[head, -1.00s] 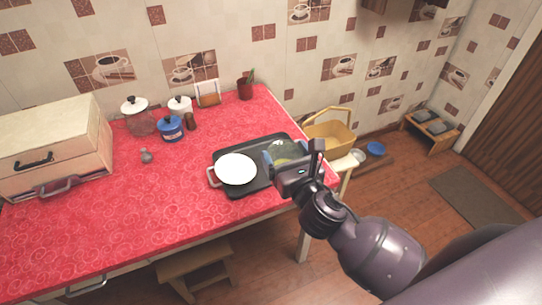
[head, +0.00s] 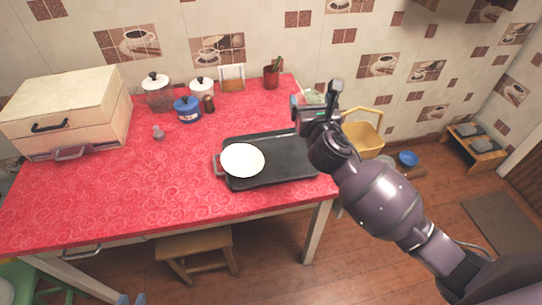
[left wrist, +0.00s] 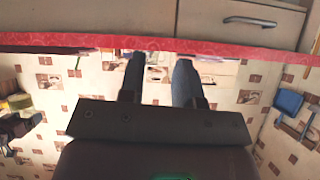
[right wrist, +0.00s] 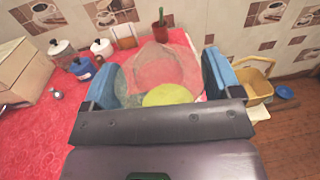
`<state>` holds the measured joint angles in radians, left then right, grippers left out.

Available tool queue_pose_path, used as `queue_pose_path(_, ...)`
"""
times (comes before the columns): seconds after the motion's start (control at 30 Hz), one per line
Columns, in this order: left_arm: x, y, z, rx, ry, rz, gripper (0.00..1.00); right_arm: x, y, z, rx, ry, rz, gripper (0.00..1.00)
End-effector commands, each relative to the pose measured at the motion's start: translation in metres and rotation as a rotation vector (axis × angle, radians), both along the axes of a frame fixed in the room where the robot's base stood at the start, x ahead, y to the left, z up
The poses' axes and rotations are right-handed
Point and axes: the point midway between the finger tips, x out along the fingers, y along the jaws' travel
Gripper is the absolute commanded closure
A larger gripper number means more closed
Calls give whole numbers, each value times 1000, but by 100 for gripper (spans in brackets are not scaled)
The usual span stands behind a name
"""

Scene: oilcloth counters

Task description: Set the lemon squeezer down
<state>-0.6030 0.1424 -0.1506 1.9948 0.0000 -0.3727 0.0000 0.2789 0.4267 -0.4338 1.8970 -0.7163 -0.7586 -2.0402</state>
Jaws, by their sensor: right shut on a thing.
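The lemon squeezer, a translucent greenish piece, is held in my right gripper (head: 318,108) at the table's back right corner; only part shows in the head view (head: 312,96). In the right wrist view the squeezer (right wrist: 168,96) sits between the two blue fingers, with a see-through rounded part reaching forward over red cloth. I cannot tell whether it touches the table. My left gripper (left wrist: 158,85) is open and empty, low in front of the table edge; its blue fingertips show at the bottom of the head view (head: 131,299).
The red table (head: 150,190) bears a black tray (head: 285,170) with a white pan (head: 242,160). A potted plant (head: 271,77), canisters (head: 187,110) and a drawer box (head: 75,105) stand behind. A yellow basket (head: 365,138) is beyond the right edge. The table's front middle is clear.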

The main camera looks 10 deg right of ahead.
Motion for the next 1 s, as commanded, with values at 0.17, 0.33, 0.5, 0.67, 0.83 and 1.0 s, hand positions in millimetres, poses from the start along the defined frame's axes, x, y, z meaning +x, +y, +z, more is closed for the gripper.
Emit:
queue_pose_path(0.17,-3,0,-13,1,11,0,69,46,2,10,4,-1,-29,48)
queue_pose_path(0.33,-2,0,-16,1,11,0,69,68,3,19,7,1,-46,48)
queue_pose_path(0.5,-1,0,-21,1,13,-3,69,73,3,8,10,5,-52,48)
queue_pose_path(0.67,0,-1,-32,1,22,-7,69,72,3,-29,10,11,-52,48)
queue_pose_path(0.83,1,-3,-42,1,28,-11,69,72,3,-67,10,11,-52,48)
queue_pose_path(1.0,1,-4,-50,1,35,-15,69,71,3,-103,9,12,-51,48)
